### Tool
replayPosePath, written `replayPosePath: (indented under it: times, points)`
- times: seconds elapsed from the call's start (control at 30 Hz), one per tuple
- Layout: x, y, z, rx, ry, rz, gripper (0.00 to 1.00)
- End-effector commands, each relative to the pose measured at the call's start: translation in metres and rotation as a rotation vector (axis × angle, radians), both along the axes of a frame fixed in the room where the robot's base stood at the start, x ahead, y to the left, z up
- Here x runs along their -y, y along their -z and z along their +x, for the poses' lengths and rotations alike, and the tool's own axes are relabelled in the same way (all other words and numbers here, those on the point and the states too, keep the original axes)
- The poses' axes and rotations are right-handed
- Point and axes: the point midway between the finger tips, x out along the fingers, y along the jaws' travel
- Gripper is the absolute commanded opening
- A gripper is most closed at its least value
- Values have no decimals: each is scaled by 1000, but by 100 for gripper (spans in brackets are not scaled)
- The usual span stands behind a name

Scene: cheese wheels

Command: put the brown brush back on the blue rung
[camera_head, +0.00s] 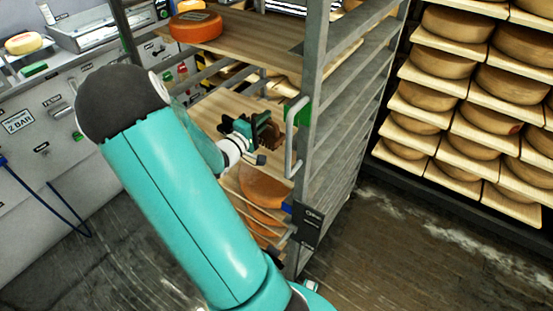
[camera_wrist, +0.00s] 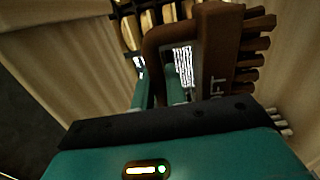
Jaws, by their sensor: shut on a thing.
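The brown brush (camera_head: 268,132) is in my gripper (camera_head: 254,133) at the open side of the grey rack, above a wooden shelf board. In the wrist view the brown brush (camera_wrist: 218,50) fills the upper middle, with its handle loop at the left and a row of stubby tufts at the right. My gripper is shut on the handle. A small blue part (camera_head: 286,207) shows low on the rack, below and to the right of the brush; it may be the blue rung, mostly hidden behind the post and cheeses.
The rack post (camera_head: 312,80) with a loop handle (camera_head: 291,135) and a green patch (camera_head: 297,108) stands just right of the brush. An orange cheese (camera_head: 195,26) sits on the top board. Cheeses (camera_head: 263,186) lie below. More cheese shelves stand right.

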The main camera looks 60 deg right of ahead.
Motion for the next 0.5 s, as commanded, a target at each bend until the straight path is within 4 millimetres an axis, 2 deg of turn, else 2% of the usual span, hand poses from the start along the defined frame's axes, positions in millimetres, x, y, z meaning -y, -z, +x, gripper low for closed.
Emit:
replayPosePath:
  times: [0.03, 0.17, 0.5]
  points:
    - [8, -5, -14, -10, -7, -31, 0]
    - [17, -13, -30, -17, -36, -85, 0]
    - [18, -10, -32, -22, -47, -32, 0]
